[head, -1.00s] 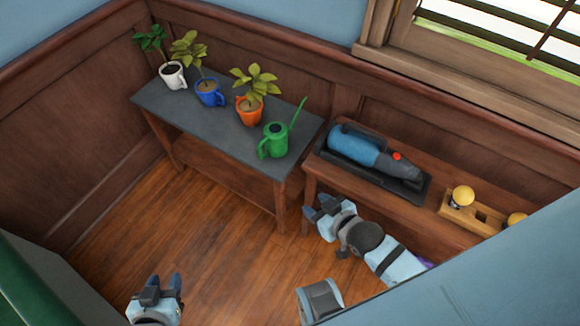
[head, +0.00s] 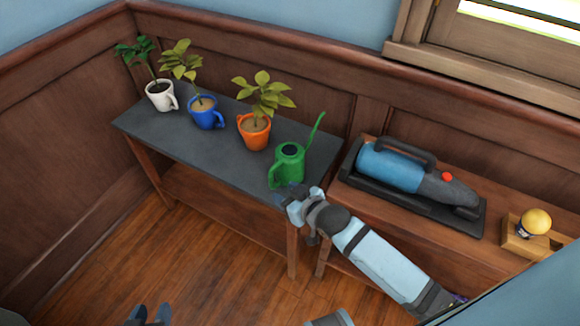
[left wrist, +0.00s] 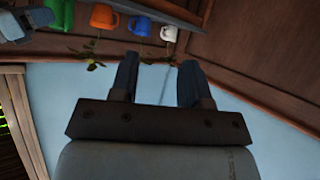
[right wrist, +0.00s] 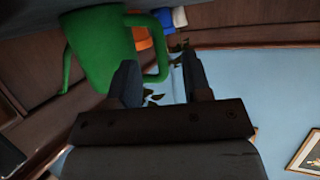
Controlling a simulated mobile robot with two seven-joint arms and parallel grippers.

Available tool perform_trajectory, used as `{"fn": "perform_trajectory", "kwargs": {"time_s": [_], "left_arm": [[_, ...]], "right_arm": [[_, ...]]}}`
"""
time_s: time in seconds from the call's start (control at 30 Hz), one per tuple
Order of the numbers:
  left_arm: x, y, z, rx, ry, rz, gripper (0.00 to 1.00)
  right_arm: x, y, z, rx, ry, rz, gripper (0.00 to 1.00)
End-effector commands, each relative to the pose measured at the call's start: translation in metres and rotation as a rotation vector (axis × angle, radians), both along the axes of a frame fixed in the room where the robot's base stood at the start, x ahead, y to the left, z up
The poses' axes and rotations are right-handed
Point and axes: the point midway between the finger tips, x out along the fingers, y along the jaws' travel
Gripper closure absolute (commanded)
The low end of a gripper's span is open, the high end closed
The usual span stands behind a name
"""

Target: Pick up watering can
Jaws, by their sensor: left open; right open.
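The green watering can (head: 288,164) stands upright at the right end of the grey-topped table (head: 225,165), its spout up to the right and its handle at the lower left. My right gripper (head: 290,195) is open at the table's front edge, just below the can's handle side. In the right wrist view the can (right wrist: 98,50) is large, and its handle (right wrist: 163,60) shows close to the spread fingertips (right wrist: 160,80); I cannot tell whether they touch. My left gripper (head: 150,314) is open and empty, low at the bottom edge. The can also shows in the left wrist view (left wrist: 60,14).
An orange mug (head: 254,133), a blue mug (head: 207,114) and a white mug (head: 161,97), each with a plant, stand left of the can. A blue handheld vacuum (head: 395,166) lies in a black tray on the wooden bench to the right. Floor in front is clear.

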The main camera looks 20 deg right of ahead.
Motion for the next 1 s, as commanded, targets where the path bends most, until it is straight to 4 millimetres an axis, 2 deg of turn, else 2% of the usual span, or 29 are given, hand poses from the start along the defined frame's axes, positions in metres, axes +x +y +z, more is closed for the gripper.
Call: {"fn": "perform_trajectory", "kwargs": {"time_s": [0.1, 0.27, 0.57, 0.87, 1.0], "left_arm": [[0.000, -0.001, -0.001, -0.005, -0.005, -0.001, 0.57], [0.001, -0.001, -0.002, -0.007, -0.007, -0.001, 0.57], [0.001, -0.004, -0.007, -0.026, -0.018, -0.005, 0.57], [0.002, -0.004, 0.003, -0.031, -0.033, -0.005, 0.57], [0.002, -0.004, 0.001, -0.030, -0.030, -0.006, 0.57]], "right_arm": [[0.013, 0.005, -0.007, 0.001, 0.000, 0.000, 0.55], [0.022, 0.007, -0.010, 0.000, -0.001, 0.000, 0.55], [0.060, 0.018, -0.024, 0.000, -0.001, 0.000, 0.55], [0.064, 0.020, -0.025, -0.001, 0.001, 0.000, 0.55], [0.064, 0.020, -0.025, 0.000, 0.001, 0.000, 0.85]]}}
